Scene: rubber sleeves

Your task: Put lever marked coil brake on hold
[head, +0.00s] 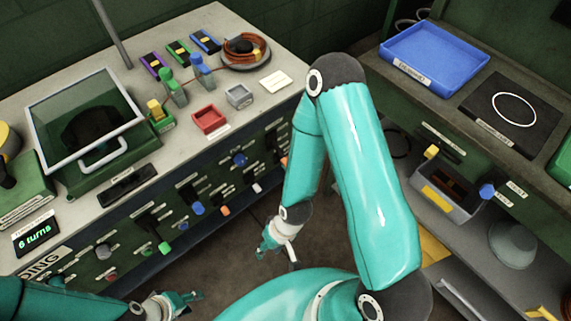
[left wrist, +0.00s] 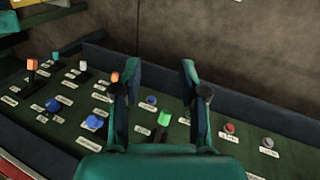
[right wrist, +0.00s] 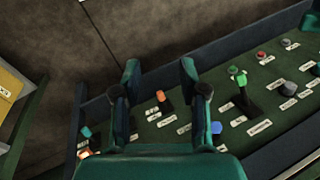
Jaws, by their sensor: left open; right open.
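The front panel (head: 130,236) of the left bench carries several levers and knobs with small white labels. No label is legible, so I cannot tell which lever is marked coil brake. A green lever (head: 163,246) and an orange one (head: 225,210) stick out of the panel. A green lever shows in the left wrist view (left wrist: 164,118) and one in the right wrist view (right wrist: 243,90). My left gripper (head: 188,299) is open and empty, in front of the panel at bottom left. My right gripper (head: 276,254) is open and empty, apart from the panel, over the floor.
The bench top holds a glass-lidded box (head: 90,125), a red tray (head: 208,119), a grey tray (head: 239,96) and a cable coil (head: 246,50). A display (head: 37,236) reads "6 turns". A blue tray (head: 434,58) sits on the right bench. Floor between benches is open.

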